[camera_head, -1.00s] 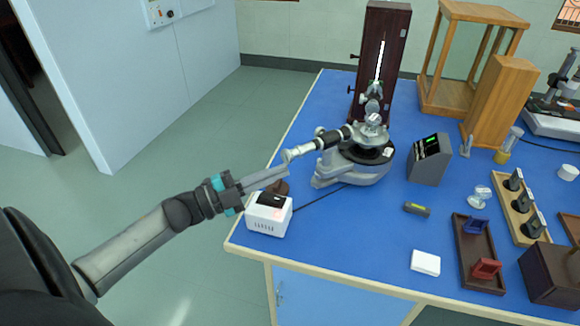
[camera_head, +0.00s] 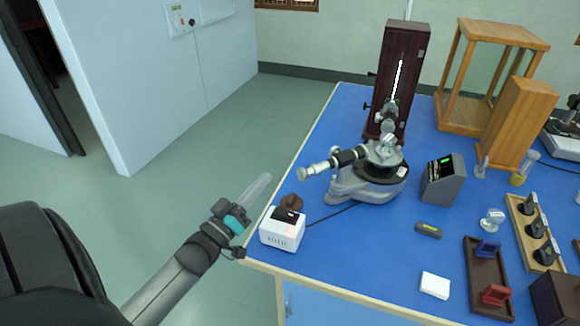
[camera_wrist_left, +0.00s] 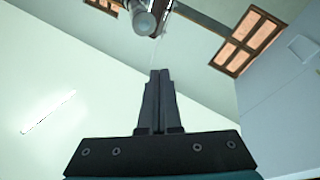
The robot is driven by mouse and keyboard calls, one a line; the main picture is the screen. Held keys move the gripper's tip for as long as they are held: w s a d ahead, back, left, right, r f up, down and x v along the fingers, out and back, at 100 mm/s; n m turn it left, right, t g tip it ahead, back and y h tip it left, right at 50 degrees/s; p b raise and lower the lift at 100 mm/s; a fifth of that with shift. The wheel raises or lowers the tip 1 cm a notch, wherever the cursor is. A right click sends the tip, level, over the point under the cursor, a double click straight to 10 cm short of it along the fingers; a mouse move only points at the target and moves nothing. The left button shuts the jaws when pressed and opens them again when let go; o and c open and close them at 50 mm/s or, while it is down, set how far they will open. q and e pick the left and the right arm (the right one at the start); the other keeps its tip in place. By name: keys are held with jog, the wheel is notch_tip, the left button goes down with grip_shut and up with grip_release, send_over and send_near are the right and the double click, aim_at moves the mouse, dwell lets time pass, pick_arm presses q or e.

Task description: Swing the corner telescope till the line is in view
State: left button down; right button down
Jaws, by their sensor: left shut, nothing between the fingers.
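The spectrometer (camera_head: 365,185) stands on the blue bench near its left corner, with a grey base and a black round table. Its telescope (camera_head: 335,163), a black and silver tube, points out to the left, its eyepiece end towards me. My left gripper (camera_head: 262,183) is shut and empty, to the left of the eyepiece and apart from it, beyond the bench edge. In the left wrist view the shut fingers (camera_wrist_left: 160,100) point up past the pale wall, and a round silver tube end shows above them. My right gripper is not in view.
A white box (camera_head: 283,229) with a brown knob behind it sits at the bench's left edge, close to my gripper. A dark lamp housing (camera_head: 400,70) with a bright slit stands behind the spectrometer. A grey meter (camera_head: 442,180) stands to its right. The floor at left is clear.

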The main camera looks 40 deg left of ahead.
pick_arm(q)
jog(key=w+d+f+n+g+y, duration=0.1)
jog(key=w+n+y, duration=0.3)
jog(key=w+n, duration=0.4)
jog(key=n+g, duration=0.1)
jog(key=n, duration=0.5)
jog(key=shift+w+d+f+n+y+p, duration=0.25)
jog(key=shift+d+f+n+y+p, duration=0.05)
jog(key=shift+d+f+p, duration=0.1)
